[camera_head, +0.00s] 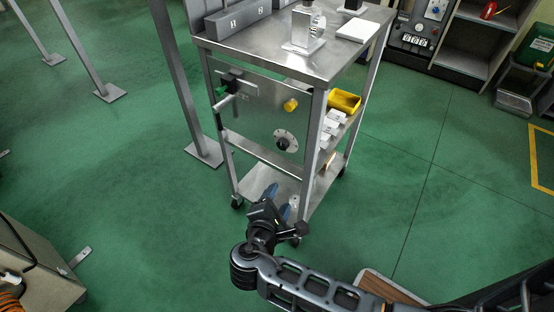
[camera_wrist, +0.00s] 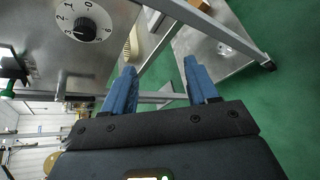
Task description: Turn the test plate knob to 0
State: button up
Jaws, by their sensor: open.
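The test plate (camera_head: 258,122) is an upright metal panel on the front of a steel cart. Its black knob (camera_head: 283,143) sits on a round pale dial at the lower right of the plate. In the wrist view the black knob (camera_wrist: 86,29) is at upper left, ringed by printed numbers, with 0 near the top and 3 at lower left. The picture is too small to read the pointer surely. My gripper (camera_head: 277,201) is below and in front of the plate, apart from the knob. In the wrist view its blue fingers (camera_wrist: 160,68) are spread with nothing between them.
A yellow knob (camera_head: 291,105) and a green-tipped handle (camera_head: 222,100) stick out from the plate. The cart top (camera_head: 270,50) carries metal devices. Green floor (camera_head: 390,200) is clear to the right.

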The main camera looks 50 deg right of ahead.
aim_at(281, 146)
jog(key=w+d+r+m+g+h+b, duration=0.2)
jog(key=w+r+g+h+b, duration=0.1)
jog(key=w+r+g+h, duration=0.25)
jog(key=shift+t, duration=0.75)
jog(key=shift+w+d+r, duration=0.2)
jog(key=shift+d, duration=0.95)
jog(key=shift+w+d+r, duration=0.15)
jog(key=shift+d+r, duration=0.1)
jog(key=shift+d, duration=0.95)
jog(key=shift+w+d+r, duration=0.2)
jog(key=shift+d, duration=0.95)
jog(key=shift+c, duration=0.2)
jog(key=c, duration=1)
